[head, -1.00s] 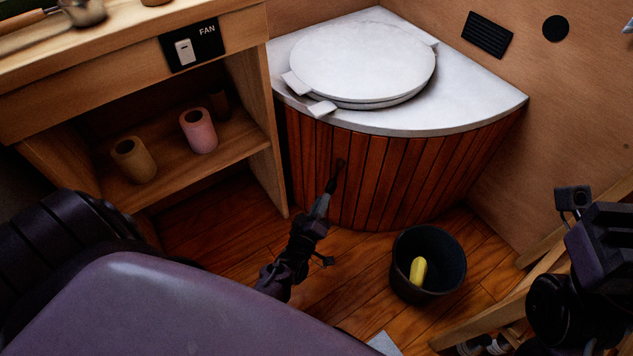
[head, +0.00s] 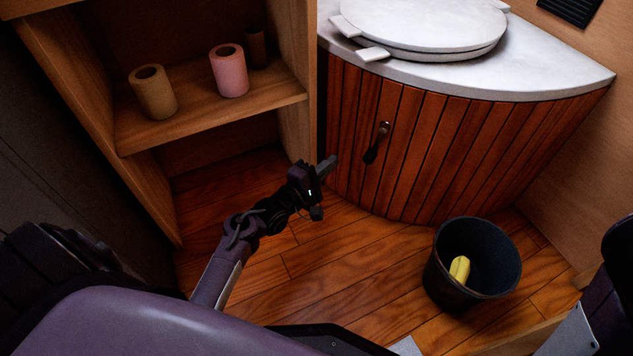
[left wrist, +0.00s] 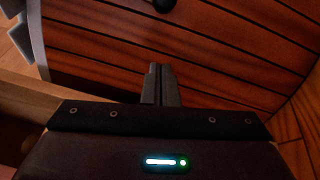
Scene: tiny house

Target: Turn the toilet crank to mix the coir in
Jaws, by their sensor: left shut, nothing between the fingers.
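The toilet is a corner cabinet with a curved front of reddish wooden slats (head: 440,150), a white top and a closed white lid (head: 425,22). A small dark crank (head: 376,143) sticks out of the slatted front, its handle hanging down and to the left. My left gripper (head: 329,166) is shut and empty, to the left of the crank and lower, apart from it. In the left wrist view its fingers (left wrist: 161,84) are together before the slats, and part of the dark crank (left wrist: 162,4) shows at the top edge. My right gripper is not in view.
A black bucket (head: 437,278) with a yellow thing in it stands on the wooden floor at the right. An open shelf (head: 190,110) with paper rolls, one tan (head: 154,92) and one pink (head: 229,71), stands at the left.

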